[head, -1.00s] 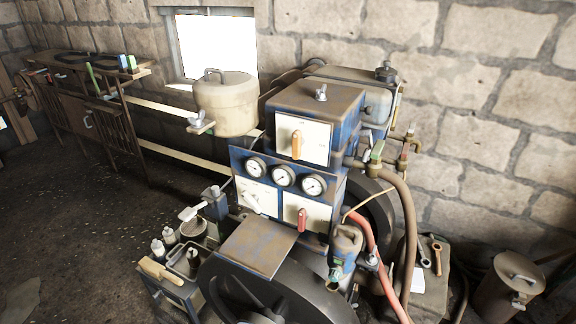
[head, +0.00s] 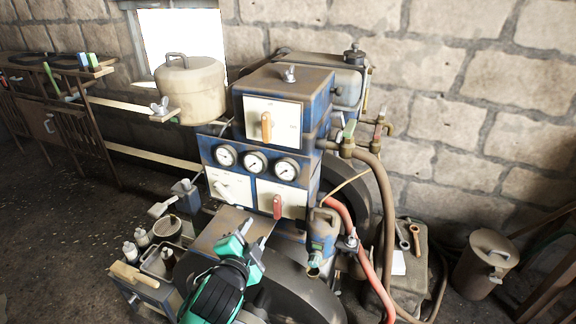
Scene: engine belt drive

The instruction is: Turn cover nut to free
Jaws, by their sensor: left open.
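A pale wing nut (head: 289,74), which looks like the cover nut, stands on top of the dirty blue cover box (head: 322,98) of the engine. My left gripper (head: 255,234), green and black, reaches up from the bottom of the head view. It is open and empty, in front of the lower panel and over the flat plate and the big wheel. It is well below the wing nut and apart from it. My right gripper is not in view.
Gauges (head: 255,162), an orange lever (head: 266,127) and a red lever (head: 277,206) are on the engine's front. A lidded tank (head: 192,90) with another wing nut (head: 160,106) beside it stands at left. A red hose (head: 359,262) and pipes run at right.

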